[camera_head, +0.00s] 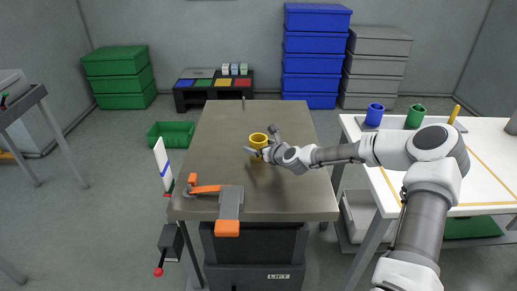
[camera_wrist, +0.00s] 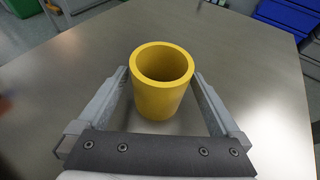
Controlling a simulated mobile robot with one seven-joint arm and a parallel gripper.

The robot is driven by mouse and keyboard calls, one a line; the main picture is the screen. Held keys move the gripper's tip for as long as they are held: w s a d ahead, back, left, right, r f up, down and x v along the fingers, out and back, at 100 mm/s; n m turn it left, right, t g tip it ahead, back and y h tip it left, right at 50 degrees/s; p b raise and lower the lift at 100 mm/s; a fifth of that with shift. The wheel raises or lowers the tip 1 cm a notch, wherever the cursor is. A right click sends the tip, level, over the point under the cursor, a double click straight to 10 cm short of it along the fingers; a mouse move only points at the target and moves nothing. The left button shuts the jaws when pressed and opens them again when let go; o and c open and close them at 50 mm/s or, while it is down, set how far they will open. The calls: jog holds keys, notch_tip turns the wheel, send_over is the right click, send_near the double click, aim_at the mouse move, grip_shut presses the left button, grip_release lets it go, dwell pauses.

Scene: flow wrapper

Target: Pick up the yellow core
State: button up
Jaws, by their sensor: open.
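The yellow core (camera_head: 258,142) is a hollow yellow cylinder standing upright on the grey table (camera_head: 225,130), near its middle. In the wrist view the yellow core (camera_wrist: 160,98) stands between the two fingers of my gripper (camera_wrist: 160,80), its open top facing up. A gap shows between the core and the left finger, while the right finger looks close to its side; I cannot tell if they touch. My gripper (camera_head: 259,149) is open around the core in the head view, reaching in from the right. The core's lowest part is partly hidden in the head view.
An orange and grey clamp-like device (camera_head: 229,205) sits at the table's near edge. A white table (camera_head: 480,150) at right bears a blue core (camera_head: 375,115) and a green core (camera_head: 415,117). The grey table's far half is clear.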

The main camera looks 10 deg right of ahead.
aim_at(257, 141)
jog(key=x, duration=0.4)
jog(key=shift+f+b, duration=0.2)
jog(key=shift+b, duration=0.2)
jog(key=c, duration=1.4)
jog(key=shift+o, duration=0.2)
jog(key=shift+r, duration=0.15)
